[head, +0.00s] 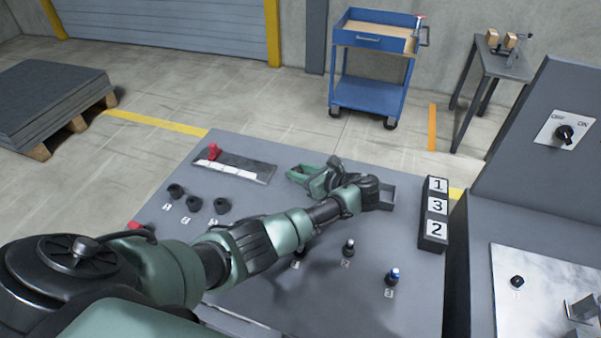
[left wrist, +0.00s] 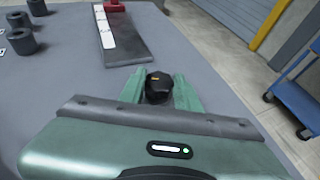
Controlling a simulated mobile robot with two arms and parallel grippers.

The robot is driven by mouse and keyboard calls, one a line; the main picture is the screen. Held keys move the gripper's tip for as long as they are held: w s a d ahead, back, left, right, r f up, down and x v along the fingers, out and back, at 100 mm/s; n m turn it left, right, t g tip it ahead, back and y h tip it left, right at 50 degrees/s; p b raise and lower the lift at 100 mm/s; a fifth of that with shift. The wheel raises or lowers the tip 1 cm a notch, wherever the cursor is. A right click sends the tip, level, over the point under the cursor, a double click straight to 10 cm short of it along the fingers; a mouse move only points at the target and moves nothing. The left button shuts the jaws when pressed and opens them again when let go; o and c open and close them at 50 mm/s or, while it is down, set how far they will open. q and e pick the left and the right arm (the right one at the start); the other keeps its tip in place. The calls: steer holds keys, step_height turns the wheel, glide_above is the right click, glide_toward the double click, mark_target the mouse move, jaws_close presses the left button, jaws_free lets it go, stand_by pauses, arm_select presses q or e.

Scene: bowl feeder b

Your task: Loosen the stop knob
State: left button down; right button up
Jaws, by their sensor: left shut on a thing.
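My left gripper (head: 300,173) reaches over the grey table in the head view. The left wrist view shows its two green fingers closed on a dark, faceted knob (left wrist: 158,85) with a small yellow mark on top. The knob sits between the fingers; its lower part is hidden. I take it for the stop knob, but its mount is not visible. In the head view my gripper hides it. My right gripper is not in view.
A dark plate with a white scale strip (head: 232,168) and a red piece (head: 213,152) lies just beyond. Several black rings (head: 192,204) stand at left. A numbered block (head: 434,213) stands at right. Small posts (head: 348,248) stand near the front.

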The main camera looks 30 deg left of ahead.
arm_select(q)
steer(key=shift+a, duration=0.1)
steer(key=c, duration=1)
jaws_free()
steer(key=shift+f, duration=0.15)
steer(key=b+v, duration=0.1)
steer(key=v, duration=0.6)
steer(key=shift+d, duration=0.35)
